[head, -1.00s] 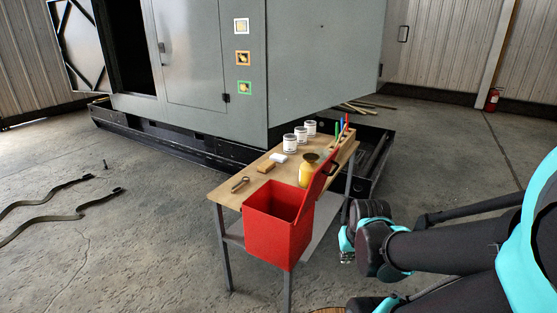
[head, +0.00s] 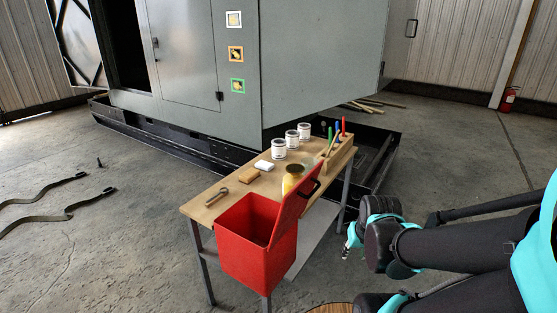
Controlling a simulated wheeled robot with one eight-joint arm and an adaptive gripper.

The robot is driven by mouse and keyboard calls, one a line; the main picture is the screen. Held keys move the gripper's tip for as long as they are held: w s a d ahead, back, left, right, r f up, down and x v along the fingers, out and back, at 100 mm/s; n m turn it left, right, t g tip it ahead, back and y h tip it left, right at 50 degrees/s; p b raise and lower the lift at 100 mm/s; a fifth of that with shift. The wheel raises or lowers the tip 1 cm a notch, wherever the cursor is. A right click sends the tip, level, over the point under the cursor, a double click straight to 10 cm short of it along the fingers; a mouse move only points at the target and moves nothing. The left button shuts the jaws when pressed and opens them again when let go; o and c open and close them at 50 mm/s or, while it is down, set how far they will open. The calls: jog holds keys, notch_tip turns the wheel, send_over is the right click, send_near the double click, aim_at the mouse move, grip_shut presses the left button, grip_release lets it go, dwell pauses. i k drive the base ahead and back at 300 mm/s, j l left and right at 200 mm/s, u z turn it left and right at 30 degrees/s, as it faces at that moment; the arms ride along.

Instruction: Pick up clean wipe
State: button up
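A small white folded cloth, seemingly the clean wipe (head: 264,165), lies on the wooden tabletop of the workbench (head: 222,195). It is just behind a tan block (head: 250,175) and in front of the white cans. My gripper (head: 350,246) hangs to the right of the bench, below tabletop height and well apart from the wipe. Its fingers are small and partly hidden by my arm, so their opening is unclear. I see nothing held in it.
A red bin (head: 255,245) with its lid raised hangs at the bench front. A yellow jar (head: 292,178), white cans (head: 279,148), a metal tool (head: 217,197) and a holder with coloured handles (head: 340,145) share the top. A grey enclosure (head: 320,60) stands behind. Straps (head: 45,215) lie left.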

aim_at(263, 165)
jog(key=i+l, duration=0.7)
jog(key=l, duration=0.15)
jog(key=i+l, duration=0.75)
jog(key=i+l+u, duration=0.1)
jog(key=u, duration=0.4)
jog(key=i+l+u, duration=0.15)
jog(key=u, duration=0.35)
jog(key=l+u, duration=0.2)
jog(key=u, duration=0.25)
jog(key=i+u, duration=0.2)
jog(key=i, duration=0.25)
